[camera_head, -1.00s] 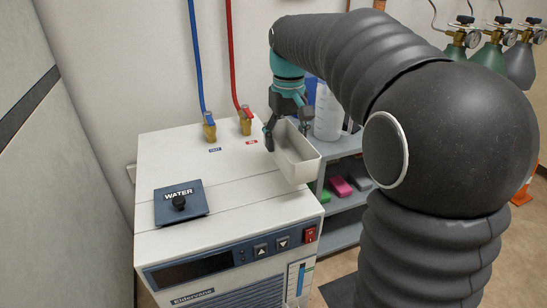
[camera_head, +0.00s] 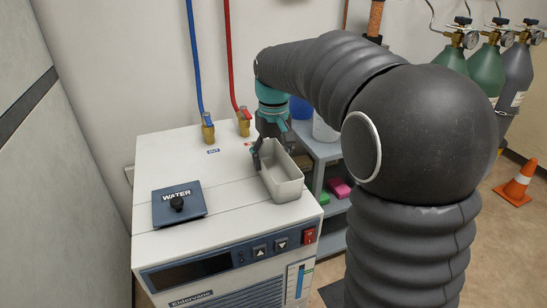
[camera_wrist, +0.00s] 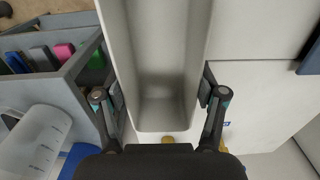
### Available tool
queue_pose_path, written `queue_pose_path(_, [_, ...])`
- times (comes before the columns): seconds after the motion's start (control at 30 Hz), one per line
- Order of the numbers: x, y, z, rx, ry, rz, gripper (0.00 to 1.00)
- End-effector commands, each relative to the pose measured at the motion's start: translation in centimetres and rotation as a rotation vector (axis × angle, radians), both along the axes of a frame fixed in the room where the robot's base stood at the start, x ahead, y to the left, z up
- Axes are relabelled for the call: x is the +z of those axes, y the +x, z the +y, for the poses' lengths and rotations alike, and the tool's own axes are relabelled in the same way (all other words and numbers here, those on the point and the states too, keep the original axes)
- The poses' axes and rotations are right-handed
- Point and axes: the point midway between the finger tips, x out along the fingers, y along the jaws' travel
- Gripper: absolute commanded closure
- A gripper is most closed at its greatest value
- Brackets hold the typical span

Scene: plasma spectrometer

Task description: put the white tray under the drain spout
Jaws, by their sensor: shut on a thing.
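The white tray (camera_head: 283,192) is a long, narrow, open box and looks empty inside. My gripper (camera_head: 272,150) is shut on its far end, and the tray is over the right part of the chiller's top. I cannot tell whether the tray touches that top. In the wrist view the fingers of my gripper (camera_wrist: 163,100) press the tray's two side walls, and the tray (camera_wrist: 168,45) runs away toward the top edge. No drain spout can be made out in these views.
The white chiller (camera_head: 235,225) has a WATER lid (camera_head: 180,203) on its top left and brass valves (camera_head: 208,128) at the back. A grey shelf cart (camera_head: 327,150) stands to its right, holding a translucent jug (camera_wrist: 35,140). An orange cone (camera_head: 518,182) stands far right.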

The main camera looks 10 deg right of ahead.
Motion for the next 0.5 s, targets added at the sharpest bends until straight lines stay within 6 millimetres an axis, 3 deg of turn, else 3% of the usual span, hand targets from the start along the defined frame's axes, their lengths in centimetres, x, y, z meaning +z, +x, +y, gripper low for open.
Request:
queue_pose_path(0.03, [-0.23, -0.01, -0.01, 0.000, 0.000, 0.001, 0.72])
queue_pose_path(0.07, [-0.14, 0.00, -0.01, 0.000, 0.000, 0.000, 0.22])
queue_pose_path(0.13, [-0.13, 0.00, -0.01, 0.000, 0.000, 0.001, 0.05])
queue_pose_path(0.5, [0.08, 0.00, -0.02, 0.000, 0.000, 0.000, 0.04])
